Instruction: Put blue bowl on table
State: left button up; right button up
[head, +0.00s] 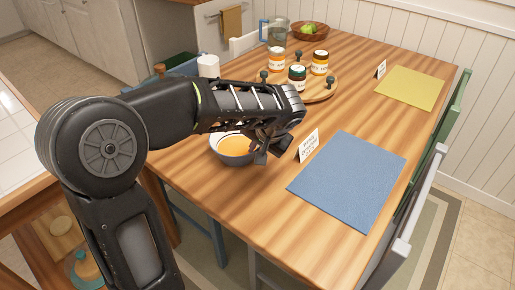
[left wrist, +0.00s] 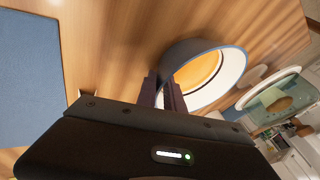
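The blue bowl (head: 232,158) has a grey-blue outside, a white inside and orange contents. It is over the wooden table (head: 195,182) near its near left edge; I cannot tell whether its base touches the wood. My left gripper (head: 261,152) is at the bowl's right side, pointing down. In the left wrist view, its two dark fingers (left wrist: 163,95) stand close together on either side of the rim of the bowl (left wrist: 228,66), and look shut on it. The fingers hide part of the rim. My right gripper is not in view.
A blue placemat (head: 347,182) with a white card (head: 308,145) lies to the right. A round wooden tray (head: 322,90) with jars, a yellow mat (head: 410,88) and a white mug (head: 208,66) are farther back. Chairs surround the table. Bare wood lies in front of the bowl.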

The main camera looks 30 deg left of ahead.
pick_arm(q)
jog(key=shift+o, duration=1.4)
jog(key=shift+r, duration=0.25)
jog(key=p+v, duration=0.1)
jog(key=v, duration=1.1)
jog(key=shift+p, duration=0.4)
jog(key=shift+f, duration=0.1)
